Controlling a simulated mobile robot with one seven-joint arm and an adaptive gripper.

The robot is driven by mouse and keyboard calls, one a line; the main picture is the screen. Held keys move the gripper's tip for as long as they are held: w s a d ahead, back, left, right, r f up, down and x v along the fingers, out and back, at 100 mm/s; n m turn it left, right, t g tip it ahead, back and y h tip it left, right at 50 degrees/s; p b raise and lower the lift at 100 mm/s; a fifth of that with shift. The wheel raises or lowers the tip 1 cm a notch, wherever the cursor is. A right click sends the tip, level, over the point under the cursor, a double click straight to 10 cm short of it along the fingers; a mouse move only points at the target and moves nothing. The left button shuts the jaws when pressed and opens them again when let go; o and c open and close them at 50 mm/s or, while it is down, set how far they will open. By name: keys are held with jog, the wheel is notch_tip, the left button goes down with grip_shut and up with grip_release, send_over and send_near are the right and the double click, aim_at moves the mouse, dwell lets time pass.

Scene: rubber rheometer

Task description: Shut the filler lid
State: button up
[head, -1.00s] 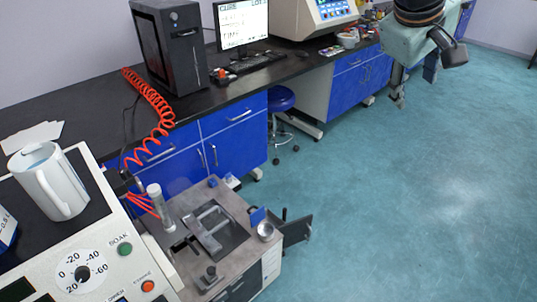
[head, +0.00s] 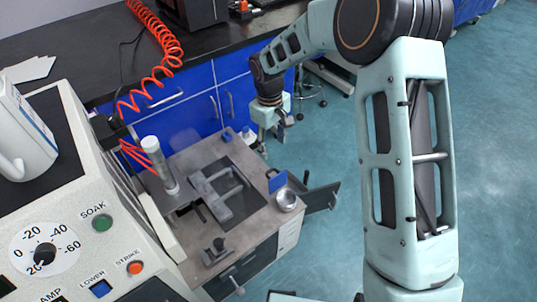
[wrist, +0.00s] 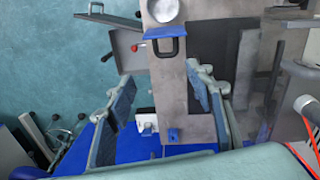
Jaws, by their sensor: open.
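An upright blue flap (head: 277,181), which looks like the filler lid, stands open beside a round metal cup (head: 286,201) on the right edge of the grey-topped unit (head: 240,231). In the wrist view the blue flap (wrist: 178,33) shows nearly edge-on, with a black loop handle below it, next to the cup (wrist: 165,10). My gripper (head: 271,130) hangs off the unit's back right corner, apart from the flap. In the wrist view my gripper (wrist: 160,75) is open and empty, its two fingers spread on either side of the unit's top in the picture.
A dark panel (head: 320,197) juts from the unit's right side, near the flap. A clear cylinder (head: 160,165) and a grey frame (head: 216,193) stand on the unit. The control console (head: 65,215) is at left, blue cabinets (head: 185,105) behind. Floor at right is open.

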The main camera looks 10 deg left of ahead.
aim_at(270, 171)
jog(key=f, duration=0.4)
jog(key=f+b, duration=0.1)
jog(key=f, duration=0.3)
jog(key=f+b, duration=0.1)
jog(key=f, duration=0.3)
jog(key=shift+s+a, duration=0.1)
jog(key=shift+a, duration=0.3)
jog(key=shift+r, duration=0.1)
grip_shut()
